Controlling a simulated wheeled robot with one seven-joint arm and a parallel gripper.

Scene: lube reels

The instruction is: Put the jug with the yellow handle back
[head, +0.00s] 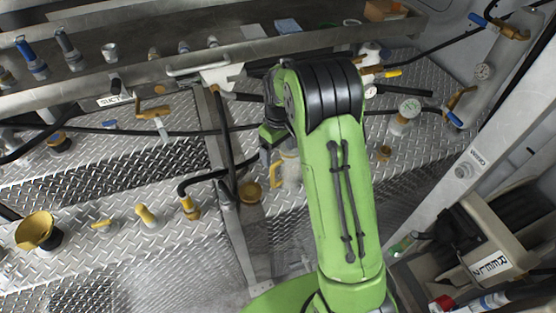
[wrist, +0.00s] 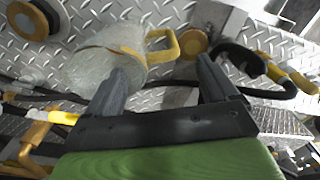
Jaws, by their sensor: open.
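The jug (wrist: 95,68) is a cloudy, pale container with a yellow handle (wrist: 163,46) and a yellow band. In the wrist view it lies at the upper left, in front of the diamond-plate panel, with its handle toward the right. In the head view the jug (head: 291,168) is partly hidden behind my green arm, with its yellow handle on its left side. My gripper (wrist: 165,75) is open, with its two dark fingers apart. The left finger overlaps the jug's lower edge in the picture; I cannot tell whether it touches. The handle shows just beyond the gap between the fingers.
A round yellow cap (wrist: 194,42) sits right of the handle. Black hoses and yellow valve handles (wrist: 292,78) crowd the right side. In the head view a metal shelf (head: 150,80) runs along the top left. An open bin (head: 490,235) stands at the right.

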